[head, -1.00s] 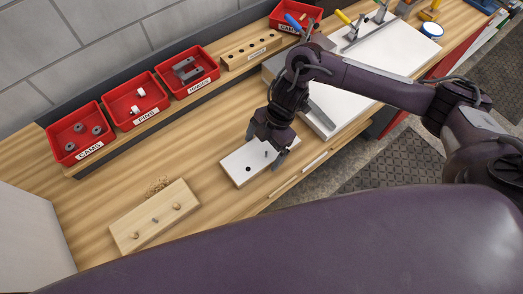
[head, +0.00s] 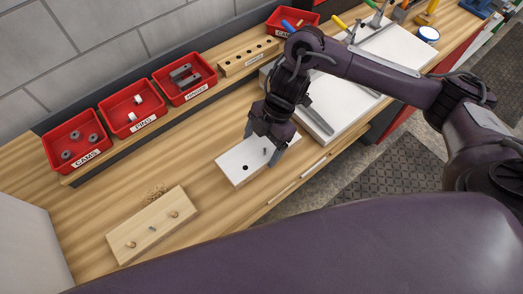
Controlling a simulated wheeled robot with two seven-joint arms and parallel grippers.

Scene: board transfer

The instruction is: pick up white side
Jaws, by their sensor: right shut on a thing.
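The white side (head: 240,162) is a small white board with a dark hole and a small grey pin on its top. It lies flat at, or very close to, the bench surface near the front edge. My right gripper (head: 265,148) reaches down over the far right part of it and is shut on it, one finger at each long edge. My left gripper is not in view; a large dark arm link of mine crosses the bottom of the picture.
A wooden board (head: 152,226) with pegs lies at the lower left. Red bins of cams (head: 76,143), pins (head: 133,108) and hinges (head: 184,78) stand along the back shelf beside a holed wooden block (head: 248,58). A white panel (head: 355,75) lies at the right.

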